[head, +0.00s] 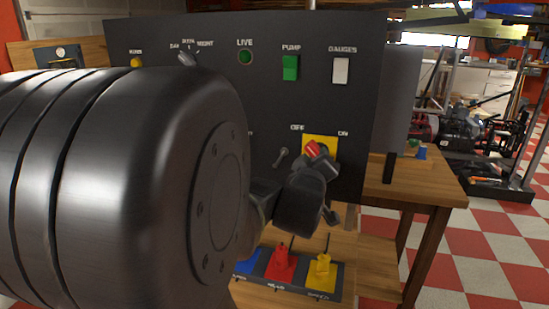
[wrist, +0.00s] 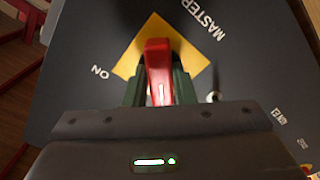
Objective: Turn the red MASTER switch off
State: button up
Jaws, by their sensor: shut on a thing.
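The red MASTER switch (head: 312,148) sits on a yellow plate (head: 330,141) on the dark panel, with OFF printed at upper left and ON at upper right. My gripper (head: 318,157) is at the switch, and its jaws partly cover the handle. In the wrist view the red handle (wrist: 158,65) stands between the two fingers of my gripper (wrist: 158,90), which are shut on its sides. There the plate (wrist: 190,55) looks like a diamond, with ON to its left and MASTER at upper right. I cannot tell whether the handle points at ON or OFF.
The panel (head: 220,35) also carries a green PUMP switch (head: 290,67), a white GAUGES switch (head: 340,70), a LIVE lamp (head: 245,56) and a small toggle (head: 281,156) left of the plate. My arm hides the panel's lower left.

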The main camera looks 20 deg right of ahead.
dwell(0.5)
jog(key=o, duration=1)
jog(key=p+v, duration=0.5)
jog(key=v, duration=0.9)
jog(key=shift+w, duration=0.1)
